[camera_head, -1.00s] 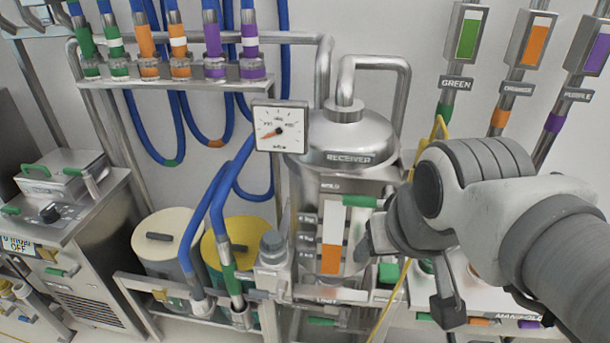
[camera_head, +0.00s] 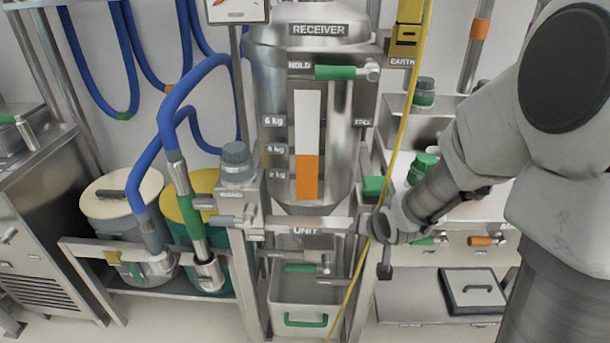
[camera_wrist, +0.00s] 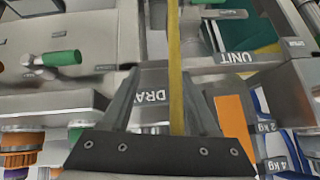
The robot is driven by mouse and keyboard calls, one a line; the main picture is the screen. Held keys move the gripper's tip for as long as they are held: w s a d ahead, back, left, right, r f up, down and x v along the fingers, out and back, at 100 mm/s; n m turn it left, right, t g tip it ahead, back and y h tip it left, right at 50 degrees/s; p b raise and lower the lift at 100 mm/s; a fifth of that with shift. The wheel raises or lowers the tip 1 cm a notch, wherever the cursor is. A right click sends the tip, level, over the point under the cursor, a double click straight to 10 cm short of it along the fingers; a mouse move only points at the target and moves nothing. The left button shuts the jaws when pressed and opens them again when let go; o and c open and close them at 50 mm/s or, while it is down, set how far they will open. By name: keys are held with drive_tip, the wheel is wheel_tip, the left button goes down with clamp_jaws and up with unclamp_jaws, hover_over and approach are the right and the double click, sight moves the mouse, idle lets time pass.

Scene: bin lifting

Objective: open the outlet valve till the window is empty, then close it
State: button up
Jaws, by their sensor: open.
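The steel receiver (camera_head: 318,32) stands mid-view. Its tall window (camera_head: 307,120) is white above and orange (camera_head: 307,175) below, the orange top a little below the 4 kg mark. A green-handled lever (camera_head: 300,268) sits below the UNIT label; I cannot tell whether this is the outlet valve. Another green handle (camera_head: 335,72) lies level by the HOLD label. My gripper (camera_head: 375,228) is right of the receiver's lower part. In the wrist view its fingers (camera_wrist: 165,82) are open, with a partly hidden "DRA" label (camera_wrist: 153,97) seen between them. The window also shows there (camera_wrist: 232,115).
A yellow cable (camera_head: 398,150) runs down past my gripper and crosses between the fingers in the wrist view. A bin with a green handle (camera_head: 304,300) stands below the receiver. Blue hoses (camera_head: 165,120) and lidded drums (camera_head: 122,195) are at left. Manifold handles (camera_head: 485,241) are at right.

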wheel_tip(320, 180, down, 10)
drive_tip(key=w+a+r+m+y, duration=0.1)
drive_tip(key=w+a+y, duration=0.1)
drive_tip(key=m+t+y, duration=0.3)
drive_tip(key=m, duration=0.2)
approach(308, 268)
drive_tip(key=d, duration=0.1)
drive_tip(key=s+a+f+m+t, duration=0.25)
drive_tip(key=s+m+t, duration=0.2)
drive_tip(key=m, duration=0.25)
drive_tip(key=f+b+x, duration=0.1)
drive_tip(key=b+x, duration=0.3)
drive_tip(key=x, duration=1.3)
drive_tip(key=shift+d+f+b, duration=0.2)
drive_tip(key=shift+f+b, duration=0.1)
drive_tip(key=shift+w+g, duration=0.1)
drive_tip(key=shift+g, duration=0.15)
drive_tip(key=shift+c, duration=0.3)
clamp_jaws()
